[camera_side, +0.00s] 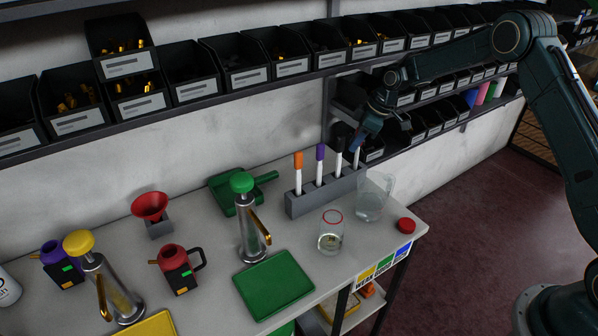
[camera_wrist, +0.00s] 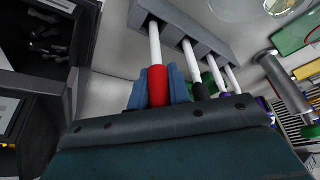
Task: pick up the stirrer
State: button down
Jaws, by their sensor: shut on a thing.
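Several stirrers with white shafts and coloured handles stand in a grey slotted holder (camera_side: 318,197). Orange (camera_side: 298,160), purple (camera_side: 320,152) and black (camera_side: 339,137) handles show in the side view. My gripper (camera_side: 361,140) is at the right end of the row, shut on the red-handled stirrer (camera_wrist: 158,88). In the wrist view its blue fingers flank the red handle. The white shaft of this stirrer (camera_side: 356,158) shows below the fingers in the side view and runs upright to the holder (camera_wrist: 190,28); the fingers hide its handle there.
A clear beaker (camera_side: 372,200) stands close in front of the holder's right end. A glass jar (camera_side: 331,238) and a red cap (camera_side: 405,225) are nearby. A shelf of black bins (camera_side: 245,65) runs behind. A green-topped pump (camera_side: 248,225) stands left.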

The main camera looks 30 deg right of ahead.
notch_tip(320, 180, up, 12)
jog(key=shift+r, duration=0.1)
jog(key=s+d, duration=1.2)
jog(key=shift+s+d, duration=0.4)
jog(key=shift+a, duration=0.15)
dwell(0.5)
